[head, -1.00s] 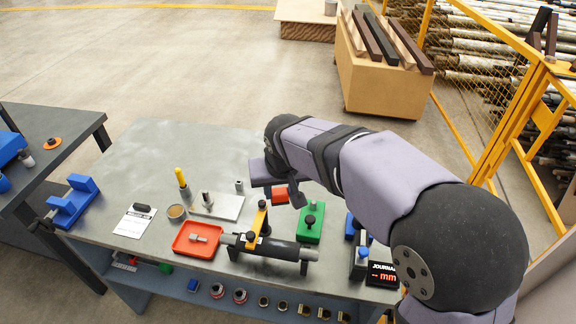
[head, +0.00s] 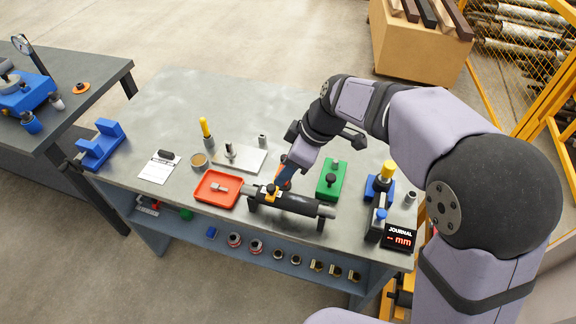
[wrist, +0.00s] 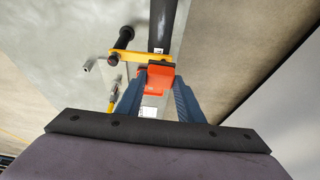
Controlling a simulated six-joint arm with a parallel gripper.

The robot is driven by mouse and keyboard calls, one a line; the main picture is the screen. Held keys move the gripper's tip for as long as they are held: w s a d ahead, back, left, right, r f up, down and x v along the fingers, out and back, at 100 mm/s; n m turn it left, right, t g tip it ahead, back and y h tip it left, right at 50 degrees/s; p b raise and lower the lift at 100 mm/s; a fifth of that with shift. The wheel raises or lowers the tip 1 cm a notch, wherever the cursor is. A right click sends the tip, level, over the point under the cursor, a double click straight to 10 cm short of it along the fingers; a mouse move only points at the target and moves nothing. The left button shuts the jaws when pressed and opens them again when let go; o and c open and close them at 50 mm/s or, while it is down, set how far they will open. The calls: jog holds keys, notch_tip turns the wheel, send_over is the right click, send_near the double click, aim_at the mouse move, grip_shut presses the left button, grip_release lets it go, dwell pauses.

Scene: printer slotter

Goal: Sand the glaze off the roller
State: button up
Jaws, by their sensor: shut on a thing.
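The dark roller (head: 300,204) lies across a stand near the front edge of the bench; part of it shows at the top of the wrist view (wrist: 163,25). A yellow bar (head: 267,191) with a dark knob crosses the roller's left part; the bar also shows in the wrist view (wrist: 128,54). My gripper (head: 284,181) is over the roller's left half, beside the bar. Its blue fingers (wrist: 156,72) are shut on a red-orange block (wrist: 154,80). The block is close to the roller and bar; I cannot tell whether it touches them.
A red tray (head: 207,199) with a small metal piece is left of the roller. A green block (head: 331,188) stands behind it. A blue stand (head: 380,190) and the journal display (head: 399,236), reading "-- mm", are at right. The bench's back left (head: 190,100) is clear.

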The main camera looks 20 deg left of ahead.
jog(key=shift+n, duration=0.5)
jog(key=shift+g, duration=0.3)
jog(key=shift+f, duration=0.15)
